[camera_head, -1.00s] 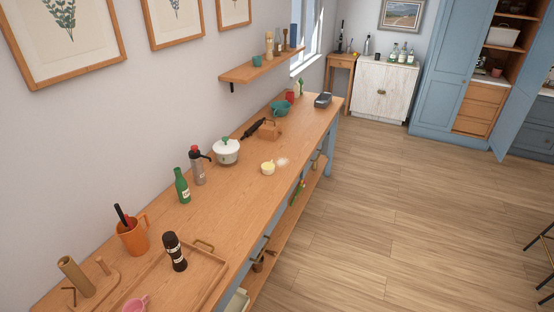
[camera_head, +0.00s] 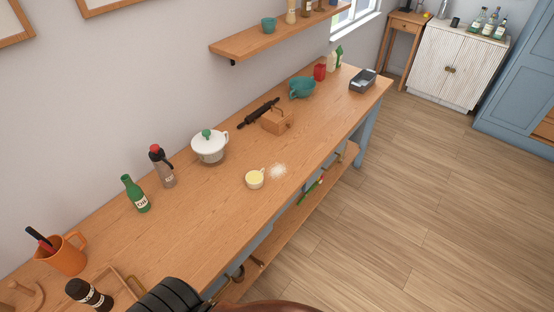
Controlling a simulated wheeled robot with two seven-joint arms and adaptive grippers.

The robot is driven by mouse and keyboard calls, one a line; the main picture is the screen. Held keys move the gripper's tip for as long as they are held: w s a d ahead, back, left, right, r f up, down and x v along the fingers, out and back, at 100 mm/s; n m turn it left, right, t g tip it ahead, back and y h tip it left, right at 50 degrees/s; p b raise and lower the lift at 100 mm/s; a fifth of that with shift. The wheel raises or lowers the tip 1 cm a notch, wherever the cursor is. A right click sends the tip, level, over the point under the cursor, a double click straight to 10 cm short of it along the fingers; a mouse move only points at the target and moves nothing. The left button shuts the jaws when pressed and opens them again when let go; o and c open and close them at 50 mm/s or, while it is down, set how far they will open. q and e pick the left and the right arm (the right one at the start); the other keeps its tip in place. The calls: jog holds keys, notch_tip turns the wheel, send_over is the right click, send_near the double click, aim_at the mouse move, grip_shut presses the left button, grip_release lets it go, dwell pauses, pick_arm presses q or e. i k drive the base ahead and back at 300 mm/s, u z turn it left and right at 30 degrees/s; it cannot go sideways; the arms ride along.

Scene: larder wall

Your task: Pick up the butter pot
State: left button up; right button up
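A small pale yellow pot (camera_head: 255,180) with a side handle and yellow contents stands upright on the wooden counter (camera_head: 215,235), near its front edge. It looks like the butter pot. Neither gripper can be made out. A dark ribbed part and a brown rounded part at the bottom edge seem to be mine; nothing of mine touches the pot.

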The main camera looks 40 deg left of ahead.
aim_at(254, 179)
jog(key=i, duration=0.85)
jog(key=u, duration=2.2)
